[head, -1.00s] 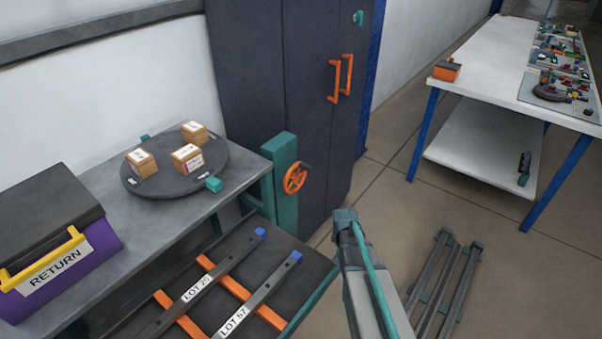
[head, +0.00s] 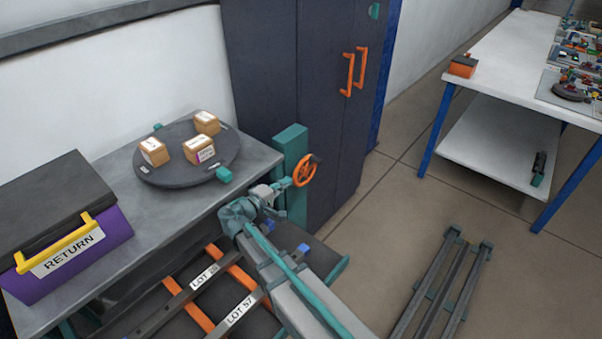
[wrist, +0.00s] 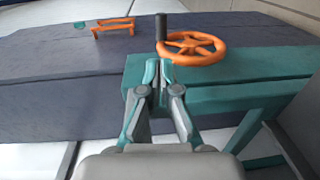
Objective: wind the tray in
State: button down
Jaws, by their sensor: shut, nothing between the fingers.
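The orange handwheel (head: 305,170) with its dark crank knob is mounted on a teal post (head: 290,146) beside the dark cabinet. In the wrist view the handwheel (wrist: 190,47) and its upright black knob (wrist: 161,28) lie just beyond my fingertips. My gripper (head: 285,184) is shut and empty, close to the wheel's left side; in the wrist view its fingertips (wrist: 158,75) sit just short of the knob, seemingly apart from it. The tray (head: 262,325) is dark, with orange crossbars and grey bars labelled LOT; my arm covers part of it.
A grey bench (head: 110,210) holds a round turntable (head: 190,177) with three small boxes and a purple RETURN bin (head: 75,262). The cabinet (head: 320,100) stands behind the wheel. A rail frame (head: 445,290) lies on the floor; a white table (head: 490,60) is at right.

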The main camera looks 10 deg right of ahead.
aim_at(315, 161)
jog(key=p+x, duration=0.4)
jog(key=x, duration=0.9)
jog(key=shift+w+d+f, duration=0.1)
jog(key=shift+w+d, duration=0.1)
jog(key=shift+d, duration=0.05)
jog(key=shift+w+a, duration=0.1)
